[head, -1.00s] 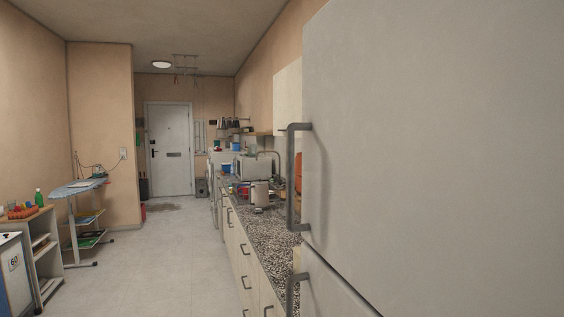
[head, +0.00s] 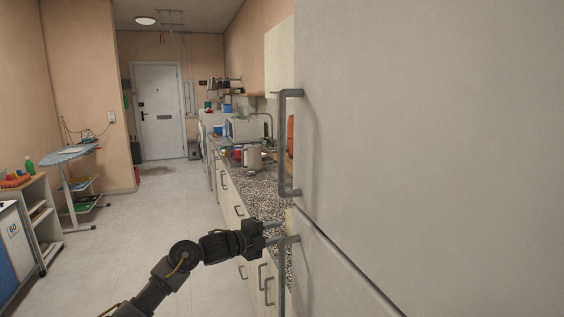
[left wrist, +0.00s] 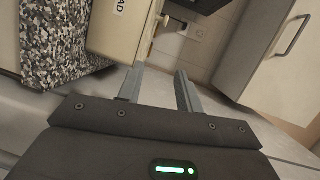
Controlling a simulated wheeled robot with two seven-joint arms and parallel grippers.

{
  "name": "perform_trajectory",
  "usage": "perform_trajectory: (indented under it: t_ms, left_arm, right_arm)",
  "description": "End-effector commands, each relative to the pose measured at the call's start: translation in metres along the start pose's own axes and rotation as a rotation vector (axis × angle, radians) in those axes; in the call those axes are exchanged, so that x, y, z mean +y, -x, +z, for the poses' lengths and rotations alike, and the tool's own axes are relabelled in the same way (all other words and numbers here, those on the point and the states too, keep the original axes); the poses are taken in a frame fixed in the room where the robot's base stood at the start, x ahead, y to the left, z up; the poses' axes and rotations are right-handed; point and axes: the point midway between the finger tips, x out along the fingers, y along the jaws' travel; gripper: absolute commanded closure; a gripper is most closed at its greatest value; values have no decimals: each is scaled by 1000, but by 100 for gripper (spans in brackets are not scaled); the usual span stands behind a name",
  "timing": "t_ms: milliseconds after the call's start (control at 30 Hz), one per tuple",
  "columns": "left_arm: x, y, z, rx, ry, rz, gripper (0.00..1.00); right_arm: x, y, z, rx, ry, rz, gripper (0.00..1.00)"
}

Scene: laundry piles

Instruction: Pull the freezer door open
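The tall grey fridge-freezer fills the right of the head view. Its large upper door (head: 430,120) has a vertical bar handle (head: 284,145) on its left edge. Below a seam, the lower door (head: 325,275) has its own bar handle (head: 282,285). Both doors look shut. My left gripper (head: 280,232) reaches in from the lower left, by the top of the lower handle. In the left wrist view its two fingers (left wrist: 158,88) are apart with nothing between them. I cannot tell whether a finger touches the handle. My right gripper is out of view.
A speckled countertop (head: 262,190) over drawers runs along the right wall beside the fridge. A box lettered "AD" (left wrist: 122,30) shows near the fingers in the wrist view. An ironing board (head: 70,155) and shelf unit stand left. The floor (head: 150,225) between is clear.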

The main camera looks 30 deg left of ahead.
Motion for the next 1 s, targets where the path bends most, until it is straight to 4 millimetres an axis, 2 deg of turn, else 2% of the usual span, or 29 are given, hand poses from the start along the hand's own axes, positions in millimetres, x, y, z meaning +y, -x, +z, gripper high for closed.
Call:
perform_trajectory:
  t_ms: [33,100,167,200,300,433,500,600,800,1000]
  left_arm:
    - [-60,14,-12,30,-145,-50,64]
    - [-127,38,-34,66,-359,-102,64]
    - [-177,64,-56,86,-555,-141,64]
    - [-206,83,-71,93,-693,-163,64]
    - [-259,133,-108,85,-1036,-197,64]
    - [-289,181,-138,48,-1380,-200,64]
    - [-296,199,-147,27,-1509,-192,64]
    - [-300,214,-154,5,-1623,-179,64]
    - [-301,220,-157,-5,-1678,-172,64]
    - [-306,203,-160,-1,-1672,-177,64]
  right_arm:
    - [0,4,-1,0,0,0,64]
    - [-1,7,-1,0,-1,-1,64]
    - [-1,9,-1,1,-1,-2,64]
    - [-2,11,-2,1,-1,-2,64]
    - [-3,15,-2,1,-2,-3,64]
    - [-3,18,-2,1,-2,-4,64]
    - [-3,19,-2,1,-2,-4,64]
    - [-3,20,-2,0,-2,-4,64]
    - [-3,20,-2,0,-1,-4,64]
    - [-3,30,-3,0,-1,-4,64]
